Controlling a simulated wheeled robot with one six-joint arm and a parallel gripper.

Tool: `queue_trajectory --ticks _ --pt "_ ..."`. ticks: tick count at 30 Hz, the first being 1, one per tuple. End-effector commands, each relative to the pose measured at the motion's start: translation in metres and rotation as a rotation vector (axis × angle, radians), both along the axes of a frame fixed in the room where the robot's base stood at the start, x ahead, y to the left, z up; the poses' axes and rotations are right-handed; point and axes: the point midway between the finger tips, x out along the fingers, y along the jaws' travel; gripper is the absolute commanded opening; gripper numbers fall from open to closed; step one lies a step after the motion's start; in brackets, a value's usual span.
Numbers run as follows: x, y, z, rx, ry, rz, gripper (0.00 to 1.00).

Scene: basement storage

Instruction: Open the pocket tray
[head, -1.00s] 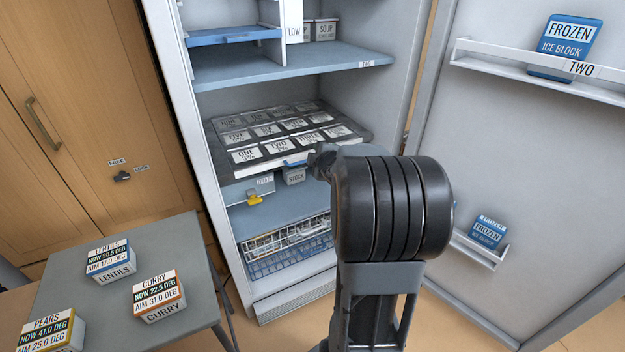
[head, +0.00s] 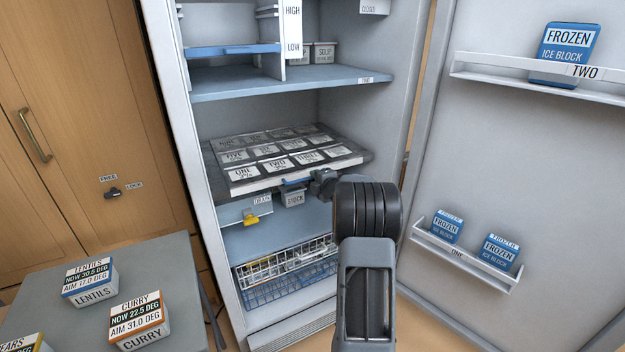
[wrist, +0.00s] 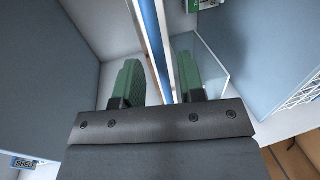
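The pocket tray (head: 250,187) is a shallow tray with rows of numbered, labelled pockets on a middle level inside the open white fridge. A blue handle (head: 296,182) sits on its light front edge. My gripper (head: 318,181) is at the front of the tray, by the right part of the handle. In the wrist view, the green fingers (wrist: 158,80) stand apart with a blue-and-white bar (wrist: 153,40) running between them. Narrow gaps seem to show beside the bar, so the fingers look open around it. My wrist hides the tray's front right in the head view.
A blue shelf (head: 290,82) lies above the tray. Below are a drain part with a yellow tap (head: 251,220), a stock box (head: 293,199) and a wire basket (head: 285,270). The open door (head: 500,160) with ice blocks stands right. A grey table (head: 130,260) with labelled tubs stands left.

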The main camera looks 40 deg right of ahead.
Motion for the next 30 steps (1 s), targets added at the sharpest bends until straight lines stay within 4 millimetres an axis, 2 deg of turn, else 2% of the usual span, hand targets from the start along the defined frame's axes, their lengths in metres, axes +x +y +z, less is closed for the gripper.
queue_trajectory --ticks 3,7,20,30 --pt "0.015 -0.002 -0.004 -0.001 0.0 0.002 0.36" --pt "0.024 -0.003 -0.006 0.0 0.001 0.001 0.36" --pt "0.03 -0.004 -0.006 0.0 0.0 0.0 0.36" --pt "0.029 -0.004 -0.006 0.0 0.0 0.0 0.04"
